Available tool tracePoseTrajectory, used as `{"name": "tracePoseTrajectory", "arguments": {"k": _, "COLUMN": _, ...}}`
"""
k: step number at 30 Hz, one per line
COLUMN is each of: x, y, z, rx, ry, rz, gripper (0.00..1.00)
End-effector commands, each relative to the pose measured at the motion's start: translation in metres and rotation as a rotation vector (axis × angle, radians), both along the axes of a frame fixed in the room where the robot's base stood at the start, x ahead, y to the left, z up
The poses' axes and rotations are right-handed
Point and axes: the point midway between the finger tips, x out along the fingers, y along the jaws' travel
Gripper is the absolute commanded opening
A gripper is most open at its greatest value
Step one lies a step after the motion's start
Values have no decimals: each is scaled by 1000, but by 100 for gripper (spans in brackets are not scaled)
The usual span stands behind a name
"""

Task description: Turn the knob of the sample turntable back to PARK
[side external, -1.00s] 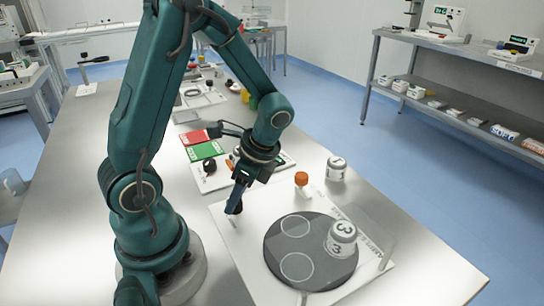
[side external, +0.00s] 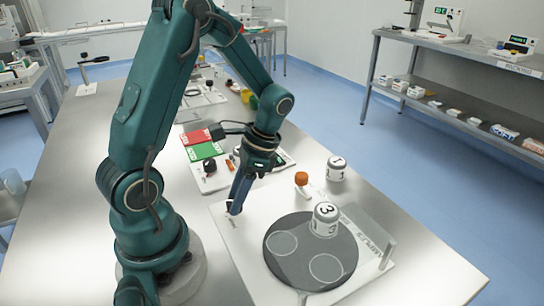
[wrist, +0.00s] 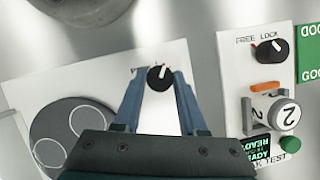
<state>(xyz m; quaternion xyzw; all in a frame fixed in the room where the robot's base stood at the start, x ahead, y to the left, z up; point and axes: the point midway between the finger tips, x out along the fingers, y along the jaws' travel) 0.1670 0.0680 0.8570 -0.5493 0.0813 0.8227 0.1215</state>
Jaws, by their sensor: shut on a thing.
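The sample turntable is a dark grey disc (side external: 330,245) on a white board (side external: 240,255). Jar 3 (side external: 326,219) stands on the disc's far side, beside two empty ring marks. The disc shows partly in the wrist view (wrist: 50,125). The small black knob (wrist: 159,80) has a pale pointer aimed up and slightly right in the wrist view. My gripper (side external: 236,210) reaches down to the board's left corner. In the wrist view its blue fingers (wrist: 158,76) are shut on the knob, one on each side. The PARK marking is not readable.
An orange-topped post (side external: 302,179) stands at the board's far edge, with jar 1 (side external: 336,168) just beyond. A clear upright plate (side external: 384,247) is at the right.

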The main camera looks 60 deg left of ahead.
Motion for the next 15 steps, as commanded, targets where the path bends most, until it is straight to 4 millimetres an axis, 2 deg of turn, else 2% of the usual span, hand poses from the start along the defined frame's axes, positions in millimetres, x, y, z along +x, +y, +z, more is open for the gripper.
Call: {"name": "tracePoseTrajectory", "arguments": {"k": 15, "x": 1, "y": 3, "z": 0, "rx": 0, "ry": -2, "rz": 499, "gripper": 0}}
